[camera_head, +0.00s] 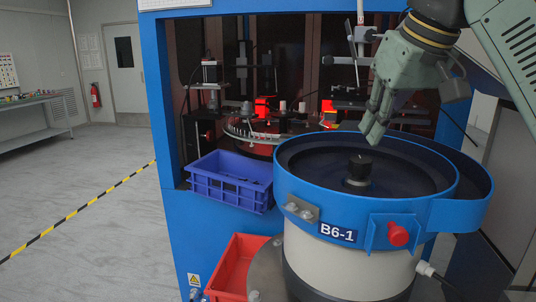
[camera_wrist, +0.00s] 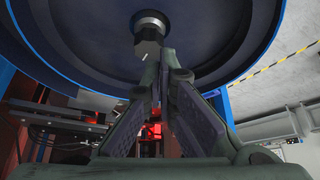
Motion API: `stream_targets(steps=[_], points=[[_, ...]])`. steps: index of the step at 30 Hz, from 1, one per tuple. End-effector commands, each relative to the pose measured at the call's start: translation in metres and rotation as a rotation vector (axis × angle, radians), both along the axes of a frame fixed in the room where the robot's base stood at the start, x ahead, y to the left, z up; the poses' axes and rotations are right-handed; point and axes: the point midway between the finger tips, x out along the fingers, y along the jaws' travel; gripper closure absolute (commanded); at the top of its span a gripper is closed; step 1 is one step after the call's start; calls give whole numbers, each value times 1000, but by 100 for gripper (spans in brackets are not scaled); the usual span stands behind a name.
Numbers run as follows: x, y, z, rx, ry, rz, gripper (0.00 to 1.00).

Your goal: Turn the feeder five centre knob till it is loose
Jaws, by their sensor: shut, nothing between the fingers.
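My gripper (camera_head: 371,138) is above the bowl, a little above and right of the knob in the head view, fingers pointing down. It is shut and empty. In the wrist view the knob (camera_wrist: 149,22) shows at the top, just beyond my fingertips (camera_wrist: 158,60). The fingers partly cover the view below it, and I cannot tell the exact gap; they appear apart from the knob.
A blue crate (camera_head: 230,196) hangs on the machine front, and a red bin (camera_head: 238,262) is below it. A red knob (camera_head: 398,234) sticks out of the feeder's side. The bowl rim surrounds the centre knob. Open floor lies to the left.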

Motion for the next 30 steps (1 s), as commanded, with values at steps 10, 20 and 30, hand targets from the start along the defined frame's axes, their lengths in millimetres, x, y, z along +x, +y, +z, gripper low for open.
stream_targets(steps=[10,20,30], points=[[0,0,-47,1,-1,0,100],[0,0,-61,1,-1,-1,100],[0,0,-61,1,-1,-1,100]])
